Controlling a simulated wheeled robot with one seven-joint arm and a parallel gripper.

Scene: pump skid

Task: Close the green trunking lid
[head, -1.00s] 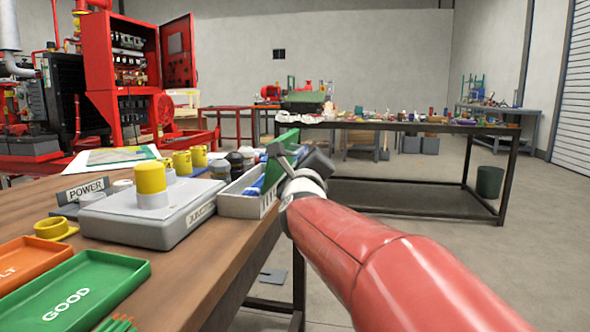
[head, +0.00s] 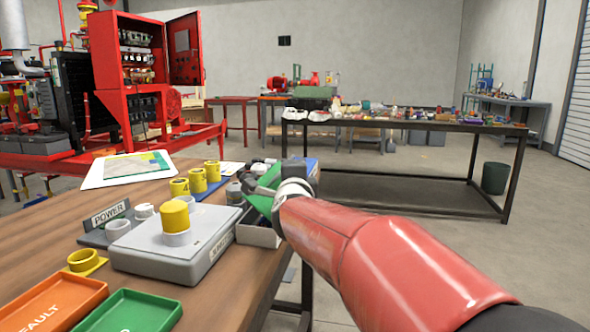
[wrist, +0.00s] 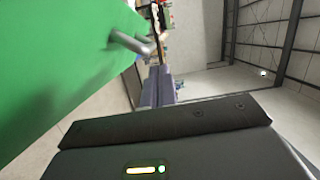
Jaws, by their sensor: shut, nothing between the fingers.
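The green trunking lid (head: 260,203) slants over the pale grey trunking (head: 256,236) at the table's right edge, partly open. In the wrist view the lid (wrist: 60,75) fills the left side as a flat green panel. A grey bar handle (wrist: 132,44) stands out from it. My gripper's fingers (wrist: 157,88) are shut and empty, close beside the lid and handle; I cannot tell whether they touch. In the head view my red arm and wrist hide the fingers and part of the lid.
A grey junction box (head: 165,258) with a yellow button (head: 175,215) stands left of the trunking. Yellow cups (head: 197,180) stand behind it. Orange (head: 45,312) and green (head: 130,312) trays lie in front. Open floor lies right of the table.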

